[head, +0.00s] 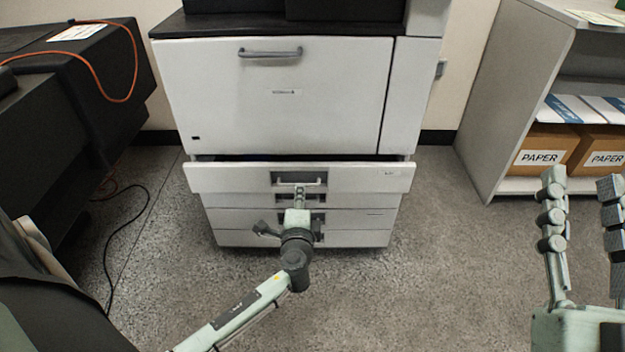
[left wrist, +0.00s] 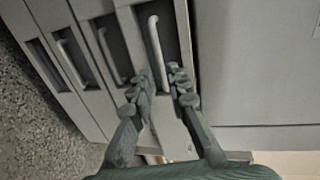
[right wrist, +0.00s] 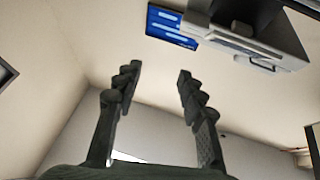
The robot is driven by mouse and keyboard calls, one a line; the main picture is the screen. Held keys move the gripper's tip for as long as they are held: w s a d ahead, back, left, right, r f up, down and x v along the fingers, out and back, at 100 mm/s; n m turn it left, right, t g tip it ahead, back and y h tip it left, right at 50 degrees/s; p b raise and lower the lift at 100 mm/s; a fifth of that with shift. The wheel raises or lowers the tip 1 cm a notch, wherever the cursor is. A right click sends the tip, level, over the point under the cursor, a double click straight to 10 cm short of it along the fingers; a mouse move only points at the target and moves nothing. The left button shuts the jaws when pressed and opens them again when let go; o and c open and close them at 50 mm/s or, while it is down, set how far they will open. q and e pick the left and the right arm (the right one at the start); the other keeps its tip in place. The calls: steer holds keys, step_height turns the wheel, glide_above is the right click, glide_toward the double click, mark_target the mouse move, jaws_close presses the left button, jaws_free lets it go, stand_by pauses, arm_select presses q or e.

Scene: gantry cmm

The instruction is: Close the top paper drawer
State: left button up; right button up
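The top paper drawer (head: 235,180) of the white printer stands out past the drawers below it, with a dark gap above its front. Its light bar handle (head: 312,183) sits in a dark recess; the handle also shows in the left wrist view (left wrist: 155,45). My left gripper (head: 299,192) is in front of this drawer at the handle. In the left wrist view its fingers (left wrist: 162,76) stand close together on either side of the handle's lower end; whether they press on it is unclear. My right gripper (head: 581,180) is open and empty, raised at the right, away from the printer.
More closed drawers (head: 230,218) lie below the top one, and a large white panel (head: 340,95) is above. A white shelf (head: 500,110) with paper boxes (head: 545,148) stands right. A black table (head: 85,85) with an orange cable stands left.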

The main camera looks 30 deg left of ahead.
arm_select(q)
steer(key=x, duration=0.5)
steer(key=shift+w+a, duration=0.2)
steer(key=shift+w, duration=0.15)
jaws_close()
steer(key=shift+b, duration=0.3)
